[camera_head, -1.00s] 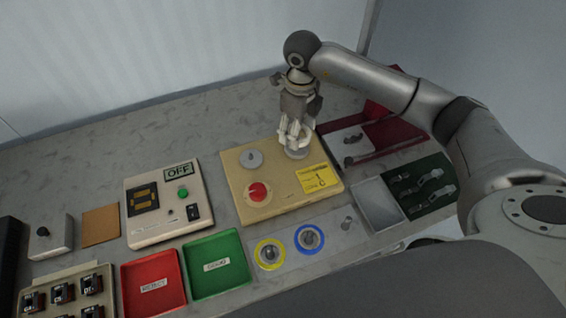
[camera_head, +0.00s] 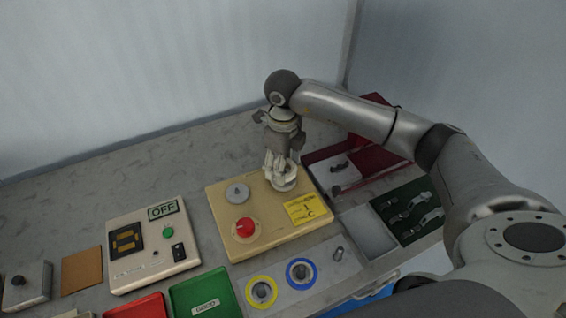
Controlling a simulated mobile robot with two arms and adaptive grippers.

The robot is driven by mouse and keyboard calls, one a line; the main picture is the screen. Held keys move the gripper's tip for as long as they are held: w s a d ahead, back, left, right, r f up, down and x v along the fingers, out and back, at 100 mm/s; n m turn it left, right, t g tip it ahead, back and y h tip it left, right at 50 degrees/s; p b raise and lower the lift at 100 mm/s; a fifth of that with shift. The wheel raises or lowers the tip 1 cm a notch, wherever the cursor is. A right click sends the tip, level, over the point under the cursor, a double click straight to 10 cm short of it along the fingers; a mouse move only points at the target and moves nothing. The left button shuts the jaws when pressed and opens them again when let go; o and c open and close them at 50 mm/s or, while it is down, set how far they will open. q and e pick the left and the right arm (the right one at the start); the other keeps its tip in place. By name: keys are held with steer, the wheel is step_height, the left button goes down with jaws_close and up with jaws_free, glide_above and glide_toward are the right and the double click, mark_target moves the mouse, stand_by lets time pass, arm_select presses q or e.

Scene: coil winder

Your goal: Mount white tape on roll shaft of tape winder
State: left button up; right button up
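The tape winder is a tan square base (camera_head: 228,240) with a grey round disc (camera_head: 237,192) at its back left, a red knob (camera_head: 244,226) and a yellow label (camera_head: 308,208). My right gripper (camera_head: 280,172) points down over the back right of this base. A whitish ring (camera_head: 285,184), which looks like the white tape, is at its pale fingertips. The fingers and ring overlap, so I cannot tell whether they grip it. The shaft under the ring is hidden. My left gripper is not in view.
A control box (camera_head: 152,243) reading OFF stands left of the winder. In front are a green tray (camera_head: 202,297), a red tray (camera_head: 138,308), and yellow (camera_head: 262,291) and blue (camera_head: 301,272) ringed pieces. A dark green tool tray (camera_head: 408,213) and red tray (camera_head: 378,179) lie right.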

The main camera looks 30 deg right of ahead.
steer(key=shift+f+b, duration=1.05)
steer(key=shift+f, duration=0.25)
steer(key=o, duration=1.1)
steer(key=shift+r, duration=0.15)
step_height(320, 180, up, 12)
